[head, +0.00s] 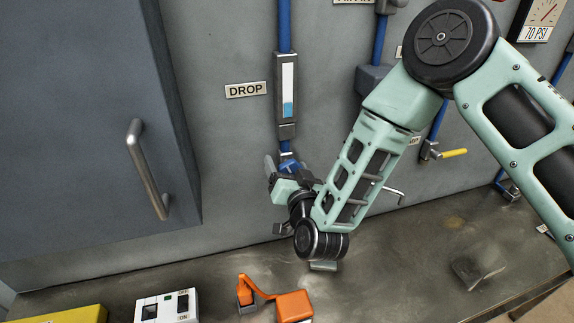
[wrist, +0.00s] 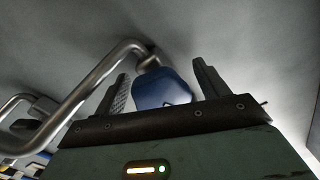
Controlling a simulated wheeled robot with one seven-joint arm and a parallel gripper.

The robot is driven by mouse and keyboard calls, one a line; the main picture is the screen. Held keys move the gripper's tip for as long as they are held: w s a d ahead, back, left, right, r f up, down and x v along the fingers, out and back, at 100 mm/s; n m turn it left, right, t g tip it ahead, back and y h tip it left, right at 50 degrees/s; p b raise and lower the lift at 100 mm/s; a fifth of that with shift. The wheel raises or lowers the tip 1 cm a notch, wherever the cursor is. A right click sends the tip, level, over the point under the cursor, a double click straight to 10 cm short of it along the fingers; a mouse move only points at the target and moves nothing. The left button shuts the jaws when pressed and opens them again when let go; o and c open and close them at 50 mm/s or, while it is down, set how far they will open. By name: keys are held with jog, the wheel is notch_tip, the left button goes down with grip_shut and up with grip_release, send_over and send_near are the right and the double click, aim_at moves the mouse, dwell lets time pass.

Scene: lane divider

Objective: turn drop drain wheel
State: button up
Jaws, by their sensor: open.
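The DROP label (head: 246,90) is on the wall beside a blue pipe (head: 285,27) with a sight glass partly filled with blue. Below the glass, a blue fitting (head: 289,164), seemingly the drain wheel, is partly hidden by my gripper (head: 284,172). In the wrist view, a blue rounded knob (wrist: 163,88) sits between the two fingers of my gripper (wrist: 160,76). The fingers are apart, with gaps visible beside the knob. I cannot tell whether either finger touches it.
A grey cabinet with a metal handle (head: 147,168) is at left. A bent metal pipe (wrist: 85,90) passes close left of the fingers. An orange device (head: 292,305) and a white switch box (head: 166,306) stand on the bench. A yellow-handled valve (head: 453,153) is at right.

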jog(key=c, duration=1)
jog(key=shift+o, duration=0.2)
jog(key=shift+n+b, duration=0.3)
jog(key=shift+b, duration=0.1)
jog(key=shift+d+n+b, duration=0.1)
jog(key=shift+n+b, duration=3.45)
jog(key=shift+n, duration=0.05)
jog(key=o, duration=1)
jog(key=shift+c, duration=0.2)
